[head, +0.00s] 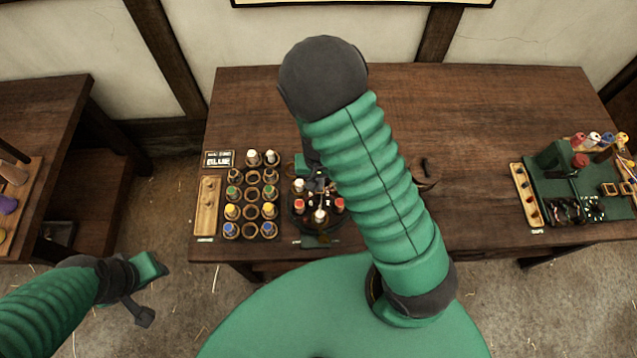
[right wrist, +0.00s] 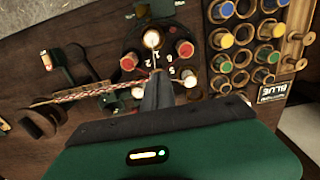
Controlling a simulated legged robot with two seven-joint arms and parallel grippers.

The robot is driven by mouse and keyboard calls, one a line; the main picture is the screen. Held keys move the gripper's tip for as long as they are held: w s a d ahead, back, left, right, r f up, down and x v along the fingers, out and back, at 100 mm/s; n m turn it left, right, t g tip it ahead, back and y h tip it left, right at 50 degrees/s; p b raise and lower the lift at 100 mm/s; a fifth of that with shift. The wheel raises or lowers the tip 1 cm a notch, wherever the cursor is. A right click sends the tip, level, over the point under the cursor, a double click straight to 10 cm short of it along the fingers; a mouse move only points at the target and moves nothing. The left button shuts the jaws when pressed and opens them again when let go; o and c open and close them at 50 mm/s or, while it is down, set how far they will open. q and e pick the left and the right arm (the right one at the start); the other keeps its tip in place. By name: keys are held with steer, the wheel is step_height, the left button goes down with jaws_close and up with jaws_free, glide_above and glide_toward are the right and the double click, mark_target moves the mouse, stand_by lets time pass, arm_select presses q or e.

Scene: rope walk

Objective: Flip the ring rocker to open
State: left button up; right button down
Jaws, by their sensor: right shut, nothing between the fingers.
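A round dark ring (head: 300,222) with red-topped and white-topped bobbins stands at the front of the table. It also shows in the right wrist view (right wrist: 178,33), with white numbers on its top. I cannot make out which small part is the ring rocker. My right gripper (head: 317,180) is over the ring, partly hidden by my own arm in the head view. In the right wrist view its fingers (right wrist: 156,76) are together and empty, with the tips over the ring's middle.
A braided cord (right wrist: 85,94) runs from the ring beside my right fingers. A rack of coloured bobbins (head: 252,195) and a wooden strip (head: 207,208) stand left of the ring. A green station (head: 565,185) is at far right. The table's back (head: 500,100) is clear.

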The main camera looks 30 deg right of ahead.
arm_select(q)
steer(key=shift+d, duration=0.1)
arm_select(e)
steer(key=shift+d, duration=0.15)
steer(key=shift+d+f, duration=0.2)
steer(key=shift+f, duration=0.15)
arm_select(q)
steer(key=shift+d+f, duration=0.2)
steer(key=shift+d, duration=0.1)
arm_select(e)
steer(key=shift+f, duration=0.1)
arm_select(q)
steer(key=shift+a+f+b, duration=0.25)
steer(key=shift+f+b, duration=0.1)
steer(key=shift+b, duration=0.2)
arm_select(e)
steer(key=shift+a+f, duration=0.2)
steer(key=shift+f, duration=0.05)
